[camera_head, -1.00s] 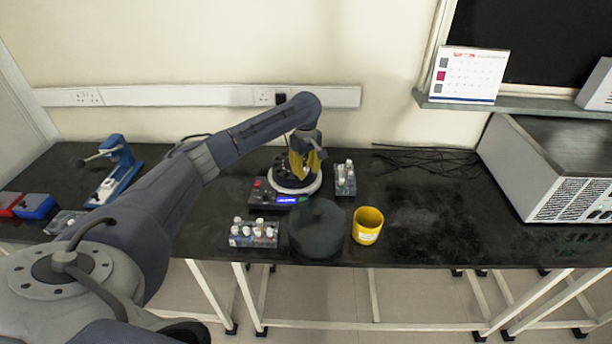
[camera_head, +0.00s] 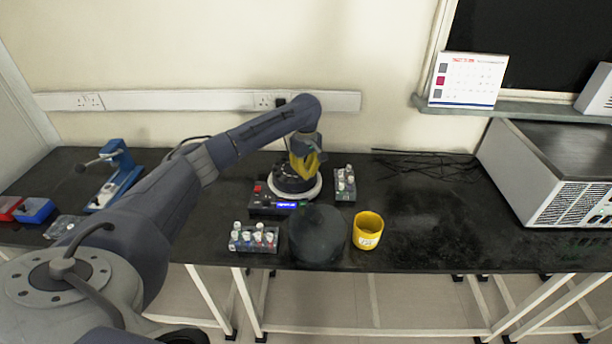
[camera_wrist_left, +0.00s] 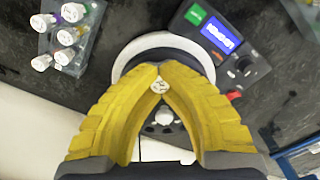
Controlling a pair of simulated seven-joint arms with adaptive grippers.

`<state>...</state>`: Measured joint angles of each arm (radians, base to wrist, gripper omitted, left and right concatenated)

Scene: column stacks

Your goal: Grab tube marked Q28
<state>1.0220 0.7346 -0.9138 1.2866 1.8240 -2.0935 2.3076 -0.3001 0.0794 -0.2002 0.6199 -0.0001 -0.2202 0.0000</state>
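My left gripper (camera_head: 307,163) has yellow fingers and points down over the round rotor of a small centrifuge (camera_head: 258,203). In the left wrist view the fingertips of my left gripper (camera_wrist_left: 160,72) converge in a narrow V and are shut on a white-capped tube (camera_wrist_left: 160,87). Its cap bears a small dark mark that I cannot read as Q28. Another white cap (camera_wrist_left: 163,117) sits in the rotor between the fingers, nearer the palm. The tube's body is hidden below its cap. My right gripper is not in view.
A rack of several capped tubes (camera_head: 254,237) stands front left of the centrifuge, and another rack (camera_head: 345,182) right of it.

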